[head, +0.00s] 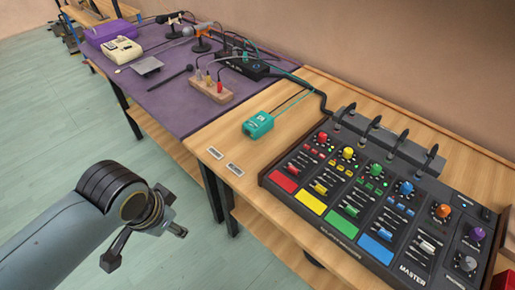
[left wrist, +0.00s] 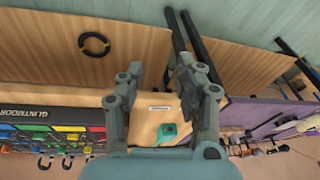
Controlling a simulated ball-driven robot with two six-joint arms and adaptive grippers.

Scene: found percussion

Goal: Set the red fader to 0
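The dark mixer (head: 262,180) sits on the wooden table at the right of the head view. Its leftmost channel has a red knob (head: 322,138), small red buttons, a red fader cap (head: 293,170) and a red pad (head: 284,182). The red fader cap sits low in its slot, close to the pad; its scale marks are too small to read. My left gripper (head: 146,246) is open and empty, off the table's front edge, left of the mixer. In the left wrist view its fingers (left wrist: 160,72) stand apart. My right gripper is not in view.
A teal box (head: 258,125) with a cable sits left of the mixer. Two small labels (head: 215,153) lie near the table edge. A purple-topped table (head: 165,105) behind holds a wooden block (head: 212,91) and other gear. The floor (head: 60,130) at left is clear.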

